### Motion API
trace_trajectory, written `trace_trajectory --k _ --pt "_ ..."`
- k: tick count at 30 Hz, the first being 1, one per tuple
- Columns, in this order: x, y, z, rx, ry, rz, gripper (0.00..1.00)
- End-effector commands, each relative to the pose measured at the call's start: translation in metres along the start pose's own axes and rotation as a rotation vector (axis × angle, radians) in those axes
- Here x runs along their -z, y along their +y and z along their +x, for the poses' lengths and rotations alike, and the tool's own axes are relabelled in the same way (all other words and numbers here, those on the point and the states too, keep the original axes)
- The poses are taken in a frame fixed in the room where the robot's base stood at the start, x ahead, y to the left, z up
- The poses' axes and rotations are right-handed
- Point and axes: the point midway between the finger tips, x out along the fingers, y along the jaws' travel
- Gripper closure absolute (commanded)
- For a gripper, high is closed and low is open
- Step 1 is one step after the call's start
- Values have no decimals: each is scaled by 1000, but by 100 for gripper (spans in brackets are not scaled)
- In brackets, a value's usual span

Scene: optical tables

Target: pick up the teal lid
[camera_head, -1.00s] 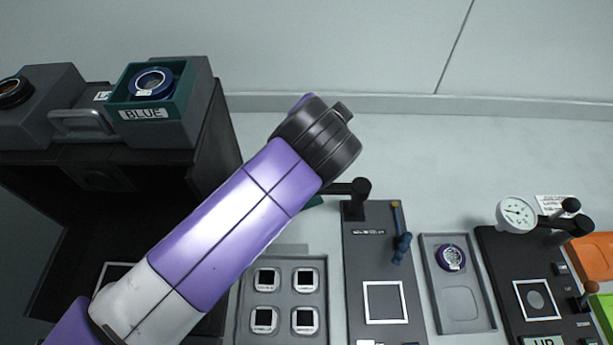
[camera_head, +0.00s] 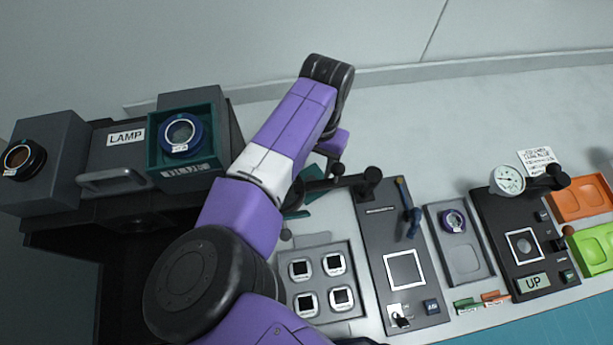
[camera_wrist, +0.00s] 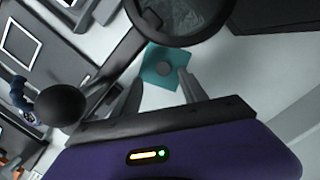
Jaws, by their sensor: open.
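The teal lid (camera_wrist: 150,76) is a flat teal square with a round grey knob in the middle, seen in the wrist view just beyond my fingertips. In the head view, part of a teal shape that looks like the lid (camera_head: 314,192) shows beside my arm, the rest hidden. My gripper (camera_wrist: 160,79) is open and empty. Its two fingers point toward the lid, with the knob between them in the picture. I cannot tell how much height separates the fingertips from the knob.
A black arm with a ball end (camera_wrist: 60,105) and a dark ring (camera_wrist: 180,30) lie close to my fingers. A grey tray (camera_head: 318,310) of several framed pieces and a black panel (camera_head: 385,235) stand nearby. A teal-rimmed box (camera_head: 153,160) stands at left.

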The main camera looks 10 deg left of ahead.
Motion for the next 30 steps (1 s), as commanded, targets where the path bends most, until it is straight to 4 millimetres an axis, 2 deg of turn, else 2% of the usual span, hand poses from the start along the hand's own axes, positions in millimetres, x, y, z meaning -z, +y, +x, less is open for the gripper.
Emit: trace_trajectory --k 12,16,22,23,30 --pt "2 -6 50 1 2 -2 50" --pt "2 -6 58 2 3 -1 50" --pt "2 -6 59 3 4 -1 50" --pt "2 -6 59 3 4 -1 54" --pt "2 -6 58 3 4 -1 100"
